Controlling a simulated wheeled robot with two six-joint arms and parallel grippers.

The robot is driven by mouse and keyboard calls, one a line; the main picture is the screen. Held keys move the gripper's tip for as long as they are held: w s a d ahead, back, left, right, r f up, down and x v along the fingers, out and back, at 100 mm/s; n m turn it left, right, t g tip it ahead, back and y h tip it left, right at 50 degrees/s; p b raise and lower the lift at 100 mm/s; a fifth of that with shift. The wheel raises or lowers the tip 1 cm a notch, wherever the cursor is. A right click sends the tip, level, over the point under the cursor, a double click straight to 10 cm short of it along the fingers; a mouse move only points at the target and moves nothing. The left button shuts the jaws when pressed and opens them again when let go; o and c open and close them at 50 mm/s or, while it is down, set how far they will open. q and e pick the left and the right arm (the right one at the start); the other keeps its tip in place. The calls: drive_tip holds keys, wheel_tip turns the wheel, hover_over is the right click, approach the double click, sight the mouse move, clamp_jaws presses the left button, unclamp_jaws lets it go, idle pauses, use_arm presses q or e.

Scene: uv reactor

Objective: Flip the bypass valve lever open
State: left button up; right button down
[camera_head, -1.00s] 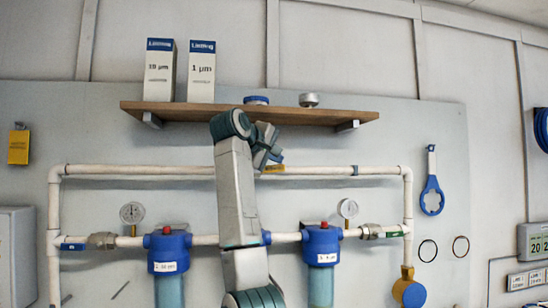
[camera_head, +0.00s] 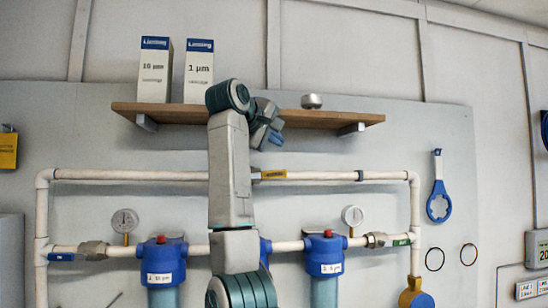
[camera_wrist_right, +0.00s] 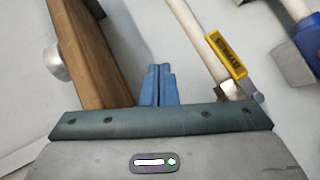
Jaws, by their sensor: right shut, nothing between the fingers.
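The bypass valve's yellow lever (camera_head: 273,174) lies along the upper white pipe, just right of my right arm. In the right wrist view, the yellow lever (camera_wrist_right: 226,56) shows to the right of my fingers, with a metal fitting by its end. My right gripper (camera_head: 276,136) is above the lever and below the shelf, apart from both in the picture. Its blue fingers (camera_wrist_right: 158,84) are shut with nothing between them. My arm hides part of the pipe left of the lever. My left gripper is not in view.
A wooden shelf (camera_head: 180,111) runs just above my right gripper, carrying two filter boxes and a metal cap (camera_head: 311,101). Below are the filter housings (camera_head: 325,251) and gauges (camera_head: 352,215). The panel right of the lever, between shelf and pipe, is clear.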

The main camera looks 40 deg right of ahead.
drive_tip(key=s+a+r, duration=0.3)
drive_tip(key=s+r, duration=0.2)
drive_tip(key=shift+a+r+b, duration=0.25)
drive_tip(key=shift+a+b, duration=0.15)
drive_tip(key=shift+b, duration=0.05)
